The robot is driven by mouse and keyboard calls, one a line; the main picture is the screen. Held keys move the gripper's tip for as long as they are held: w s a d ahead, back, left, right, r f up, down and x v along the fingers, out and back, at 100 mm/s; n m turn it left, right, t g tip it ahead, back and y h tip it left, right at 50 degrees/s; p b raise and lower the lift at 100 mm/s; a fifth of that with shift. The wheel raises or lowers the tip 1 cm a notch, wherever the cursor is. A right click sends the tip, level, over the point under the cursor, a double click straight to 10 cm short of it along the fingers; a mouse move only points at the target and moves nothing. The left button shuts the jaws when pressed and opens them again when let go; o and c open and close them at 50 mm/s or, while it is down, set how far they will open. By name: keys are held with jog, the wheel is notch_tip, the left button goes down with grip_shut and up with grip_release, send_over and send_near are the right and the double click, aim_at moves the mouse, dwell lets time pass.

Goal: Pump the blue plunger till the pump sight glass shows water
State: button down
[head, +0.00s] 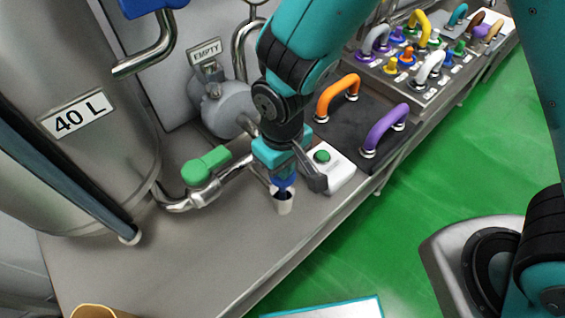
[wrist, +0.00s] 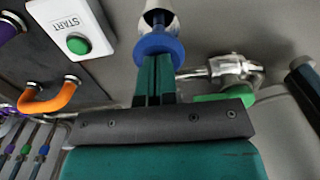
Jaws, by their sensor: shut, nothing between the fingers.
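The blue plunger (head: 284,187) sits on a small steel cylinder (head: 284,206) on the steel counter. My gripper (head: 276,174) is directly above the plunger, pointing down. In the wrist view, my closed fingers (wrist: 154,68) end at the plunger's round blue cap (wrist: 159,46), with nothing held between them. I cannot tell whether the fingertips press on the cap. A sign reading EMPTY (head: 205,52) stands above a grey rounded pump body (head: 226,108). I cannot make out any water in a sight glass.
A white box with a green START button (head: 322,157) stands close right of the gripper. A green-handled valve (head: 205,166) is on the left pipe. Orange (head: 337,92) and purple (head: 384,130) handles stand on a dark mat. A 40 L tank (head: 80,150) fills the left.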

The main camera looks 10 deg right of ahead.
jog(key=shift+f+b, duration=1.5)
jog(key=shift+f, duration=0.5)
jog(key=shift+s+r, duration=0.1)
notch_tip(320, 180, up, 5)
jog(key=p, duration=0.4)
jog(key=shift+r+p, duration=0.1)
jog(key=shift+p, duration=0.3)
notch_tip(320, 180, up, 9)
jog(key=b, duration=0.3)
jog(key=shift+r, duration=0.15)
jog(key=r, duration=0.3)
jog(key=shift+w+r, duration=0.2)
